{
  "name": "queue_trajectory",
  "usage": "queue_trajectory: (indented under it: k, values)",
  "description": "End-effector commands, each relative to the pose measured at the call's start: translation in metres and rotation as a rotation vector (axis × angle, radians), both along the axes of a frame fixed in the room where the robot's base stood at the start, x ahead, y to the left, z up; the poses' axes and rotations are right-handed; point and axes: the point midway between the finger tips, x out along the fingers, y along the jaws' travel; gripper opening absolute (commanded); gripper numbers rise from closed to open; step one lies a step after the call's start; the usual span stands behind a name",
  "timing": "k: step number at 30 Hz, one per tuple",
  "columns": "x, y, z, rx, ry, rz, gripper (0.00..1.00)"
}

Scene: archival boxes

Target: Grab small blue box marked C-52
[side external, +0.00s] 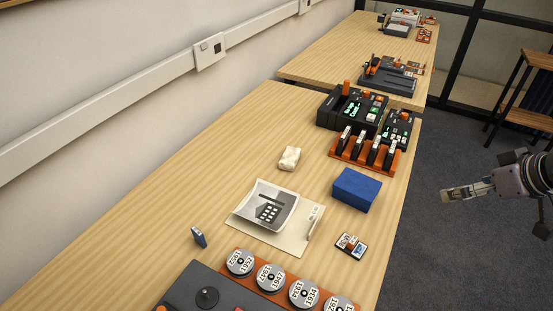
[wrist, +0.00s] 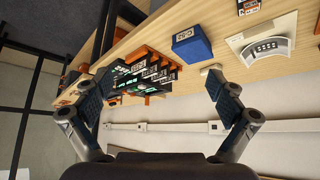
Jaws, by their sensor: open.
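A blue box (side external: 357,189) sits near the right edge of the near table. My gripper (side external: 447,194) is off the table's right edge, apart from both blue things. In the wrist view my gripper (wrist: 155,86) has its two fingers spread wide with nothing between them.
An orange rack (side external: 366,153) of black cartridges and black devices (side external: 350,106) stand behind the blue box. A crumpled pale lump (side external: 289,158), a paper sheet (side external: 262,232), a small card (side external: 351,245) and reels (side external: 270,277) lie around. Bare wood lies to the left.

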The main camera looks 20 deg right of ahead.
Motion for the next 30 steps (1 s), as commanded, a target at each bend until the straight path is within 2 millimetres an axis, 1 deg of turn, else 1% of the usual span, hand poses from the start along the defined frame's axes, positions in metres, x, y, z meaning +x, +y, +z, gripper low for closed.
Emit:
queue_trajectory:
  k: [10,14,17,22,26,30]
  values:
    - [0.001,0.000,0.001,0.000,0.002,0.002,1.00]
    - [0.009,0.003,0.006,-0.011,0.025,0.025,1.00]
    - [0.022,0.007,0.013,-0.028,0.065,0.063,1.00]
    - [0.052,0.018,0.023,-0.063,0.151,0.149,1.00]
    - [0.076,0.027,0.025,-0.089,0.218,0.216,1.00]
    - [0.103,0.038,0.021,-0.115,0.289,0.290,1.00]
